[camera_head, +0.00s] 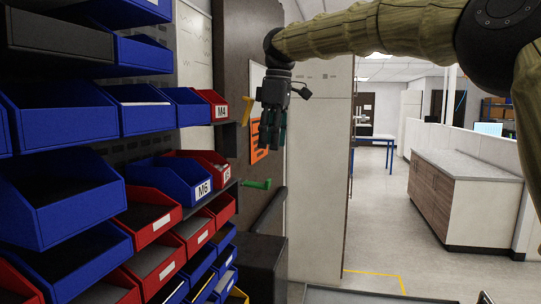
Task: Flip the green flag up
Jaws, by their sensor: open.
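The green flag (258,184) sticks out to the right from the edge of the bin rack, roughly level, beside the red bins. My gripper (272,143) hangs fingers down from my arm, above the green flag and slightly to its right in the picture. It is open with nothing seen between its fingers. Its fingers appear apart from the flag. The depth between the two is hard to judge from this one view.
A yellow flag (247,110) stands upright on the rack, close left of my gripper. Blue bins (65,199) and red bins (158,252) fill the rack at left. A dark cabinet (261,268) stands below the green flag. Open floor (390,235) lies to the right.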

